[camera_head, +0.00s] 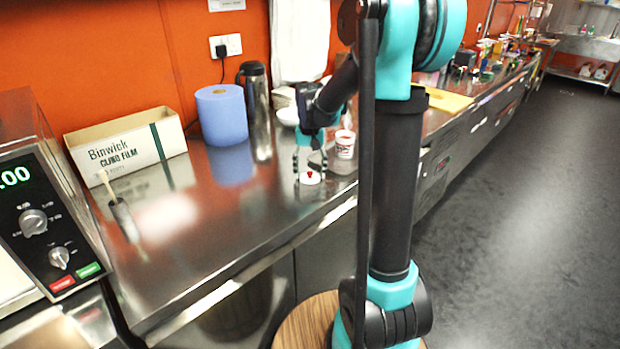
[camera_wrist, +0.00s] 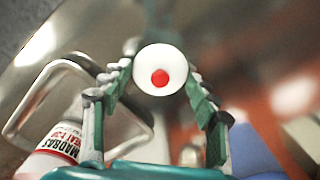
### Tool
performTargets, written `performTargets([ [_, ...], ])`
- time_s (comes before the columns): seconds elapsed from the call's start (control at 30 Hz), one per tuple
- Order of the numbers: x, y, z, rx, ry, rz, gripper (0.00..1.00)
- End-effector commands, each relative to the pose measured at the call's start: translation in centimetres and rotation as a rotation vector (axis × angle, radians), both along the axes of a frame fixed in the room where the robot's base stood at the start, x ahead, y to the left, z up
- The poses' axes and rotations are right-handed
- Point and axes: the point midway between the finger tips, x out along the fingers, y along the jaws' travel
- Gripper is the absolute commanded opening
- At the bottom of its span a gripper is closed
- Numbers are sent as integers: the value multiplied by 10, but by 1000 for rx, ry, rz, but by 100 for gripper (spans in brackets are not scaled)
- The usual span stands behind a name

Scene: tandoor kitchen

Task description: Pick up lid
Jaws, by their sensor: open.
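The lid (camera_head: 310,178) is a small white disc with a red knob, low on the steel counter. In the wrist view the white round lid (camera_wrist: 160,69) with its red knob lies between and just beyond my fingertips. My gripper (camera_head: 309,166) is open above the lid, with its fingers pointing down. In the wrist view my gripper (camera_wrist: 161,88) has its green fingers spread on either side of the lid, with nothing held. Whether the fingers touch the lid's edge I cannot tell.
A white-and-red tub (camera_head: 345,144) stands close to my gripper; it also shows in the wrist view (camera_wrist: 55,150). A blue paper roll (camera_head: 222,115), a steel flask (camera_head: 257,100) and a film box (camera_head: 125,145) stand at the back.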

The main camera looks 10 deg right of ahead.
Motion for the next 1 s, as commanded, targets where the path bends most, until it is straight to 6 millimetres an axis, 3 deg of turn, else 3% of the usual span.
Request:
performTargets([
  [0.03, 0, 0, 0, 0, 0, 0, 50],
  [0.23, 0, 0, 0, 0, 0, 0, 25],
  [0.33, 0, 0, 0, 0, 0, 0, 20],
  [0.73, 0, 0, -1, 0, 0, 0, 2],
  [1.0, 0, 0, -1, 0, 0, 0, 1],
])
